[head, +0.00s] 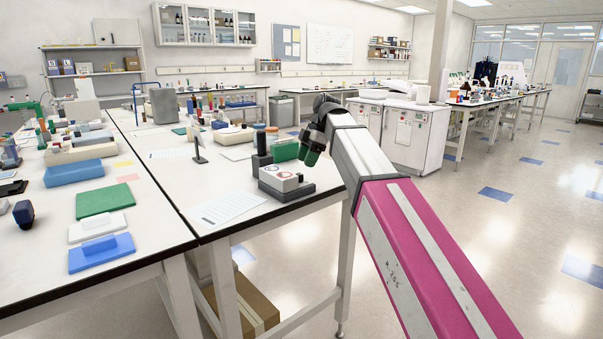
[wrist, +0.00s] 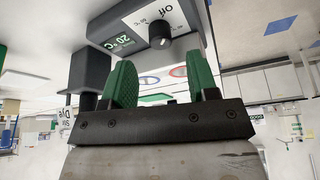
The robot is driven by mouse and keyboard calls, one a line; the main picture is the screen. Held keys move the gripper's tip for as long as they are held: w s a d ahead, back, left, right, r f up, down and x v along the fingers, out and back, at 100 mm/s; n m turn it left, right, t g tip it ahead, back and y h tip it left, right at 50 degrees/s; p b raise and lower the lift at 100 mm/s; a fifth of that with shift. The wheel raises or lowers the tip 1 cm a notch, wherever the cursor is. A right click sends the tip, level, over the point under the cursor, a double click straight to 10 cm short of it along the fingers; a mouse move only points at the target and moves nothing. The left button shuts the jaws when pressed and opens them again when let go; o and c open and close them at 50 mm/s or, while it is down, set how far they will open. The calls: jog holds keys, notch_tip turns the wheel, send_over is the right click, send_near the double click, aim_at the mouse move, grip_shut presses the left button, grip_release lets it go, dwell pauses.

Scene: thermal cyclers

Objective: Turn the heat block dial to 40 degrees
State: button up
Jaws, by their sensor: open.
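The heat block (head: 284,181) is a small white and grey unit near the front right corner of the table, with red and blue rings on top. In the wrist view, which looks upside down, its dial (wrist: 160,34) is a dark round knob near the word "Off". Small temperature marks around the knob are hard to read. A display (wrist: 120,42) beside it reads about 20 degrees. My gripper (wrist: 163,82) has green fingers, open and empty, apart from the dial. In the head view my gripper (head: 312,150) hangs above and right of the heat block.
A white paper sheet (head: 228,208) lies left of the heat block. A dark upright piece (head: 261,160) stands close to it. The table's edge is close on the right, with open floor beyond.

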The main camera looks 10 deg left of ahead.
aim_at(301, 174)
jog(key=shift+x, duration=2.6)
jog(key=c, duration=0.9)
